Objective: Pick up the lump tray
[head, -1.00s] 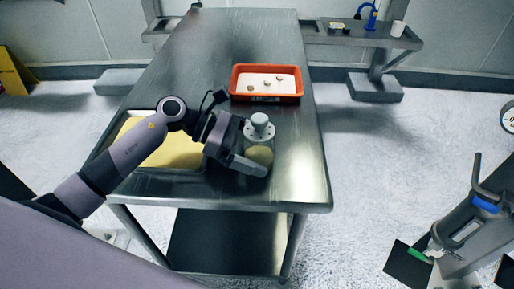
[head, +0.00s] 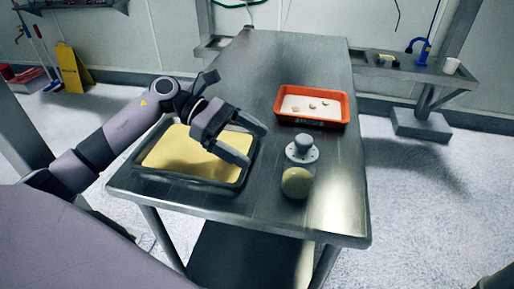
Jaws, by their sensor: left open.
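The lump tray (head: 345,111) is an orange-red rectangular tray with a white inside and several small lumps. It sits toward the far right of the steel table (head: 225,225). My left gripper (head: 257,147) is open and empty over the right side of a dark tray of yellow powder (head: 195,152), to the left of and nearer than the lump tray. My right gripper is not in view.
The table is clear behind the powder tray and to the left of the lump tray. A side bench (head: 425,72) at the back right holds a blue tap (head: 421,50) and a white cup (head: 452,66). A yellow floor sign (head: 73,67) stands at the back left.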

